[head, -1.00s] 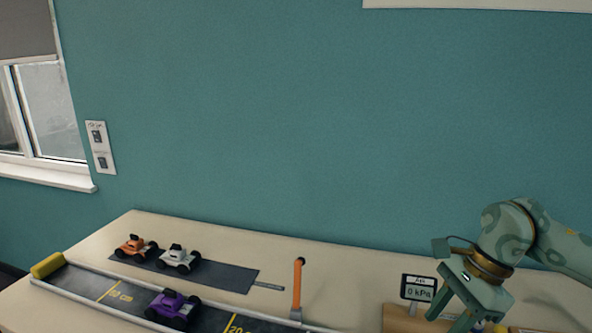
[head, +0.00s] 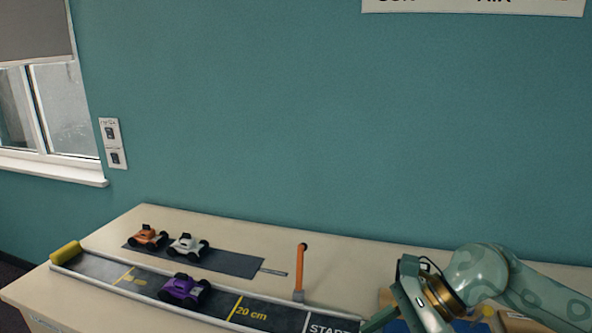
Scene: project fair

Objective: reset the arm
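My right gripper (head: 398,318) comes in from the right, low over the right part of the table (head: 350,267). Its fingers point down and to the left, near the START end of the track, and run into the bottom edge of the view. I cannot tell whether it is open or shut, or whether it holds anything. My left gripper is not in view.
A track (head: 262,301) with a purple car (head: 185,290) runs along the front. An orange car (head: 147,238) and a white car (head: 187,247) stand on a dark mat (head: 233,263). A yellow block (head: 65,253) caps the track's far left end.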

